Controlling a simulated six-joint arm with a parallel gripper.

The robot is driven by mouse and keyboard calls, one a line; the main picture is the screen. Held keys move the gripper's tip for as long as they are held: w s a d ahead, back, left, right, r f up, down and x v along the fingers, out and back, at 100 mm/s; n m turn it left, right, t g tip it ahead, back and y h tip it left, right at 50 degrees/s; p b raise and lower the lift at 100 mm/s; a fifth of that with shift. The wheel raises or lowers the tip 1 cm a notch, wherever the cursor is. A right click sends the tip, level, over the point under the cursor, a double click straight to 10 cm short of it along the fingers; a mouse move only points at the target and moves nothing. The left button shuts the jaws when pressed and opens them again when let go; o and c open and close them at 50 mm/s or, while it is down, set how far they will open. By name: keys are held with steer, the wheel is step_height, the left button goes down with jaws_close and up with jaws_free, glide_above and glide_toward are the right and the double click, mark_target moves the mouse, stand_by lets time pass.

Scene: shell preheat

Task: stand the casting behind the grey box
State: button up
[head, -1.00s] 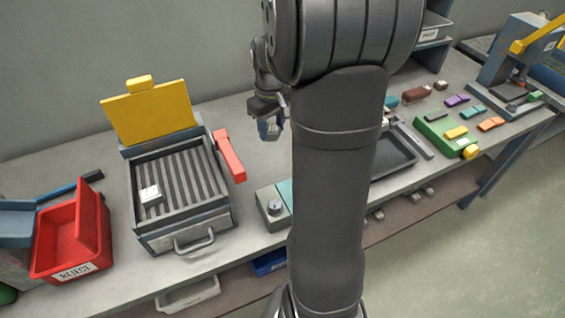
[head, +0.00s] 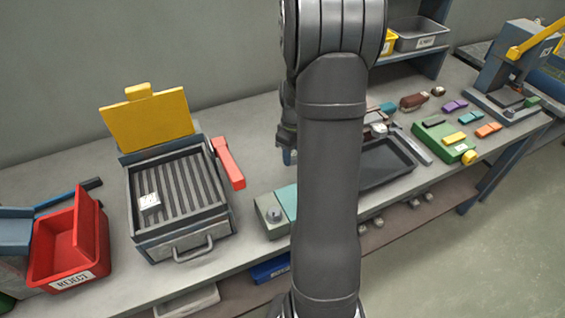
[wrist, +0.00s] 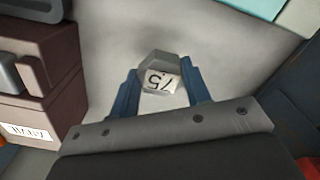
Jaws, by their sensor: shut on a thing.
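In the wrist view, my gripper (wrist: 160,88) has its blue fingers on both sides of a small pale grey casting (wrist: 158,62) with dark marks on its white face. It is shut on the casting, over bare grey bench. In the head view, my gripper (head: 287,155) is low over the bench, partly hidden by my arm; the casting cannot be made out there. A small grey box with a knob (head: 268,222) and a teal block beside it stand in front of the gripper. I cannot tell whether the casting touches the bench.
A ridged hotplate (head: 180,245) with a raised yellow lid and a white marked piece (head: 149,202) stands left, its red handle (head: 228,163) toward the gripper. A brown labelled box (wrist: 40,85) is close in the wrist view. A dark tray (head: 385,165) lies right.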

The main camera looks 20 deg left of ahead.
mark_target(283, 170)
steer(key=a+f, duration=0.2)
steer(key=a, duration=0.1)
steer(key=shift+w+a, duration=0.15)
steer(key=shift+f, duration=2)
steer(key=o, duration=1)
steer(key=shift+f, duration=0.15)
step_height(283, 170, up, 12)
steer(key=shift+r, duration=0.2)
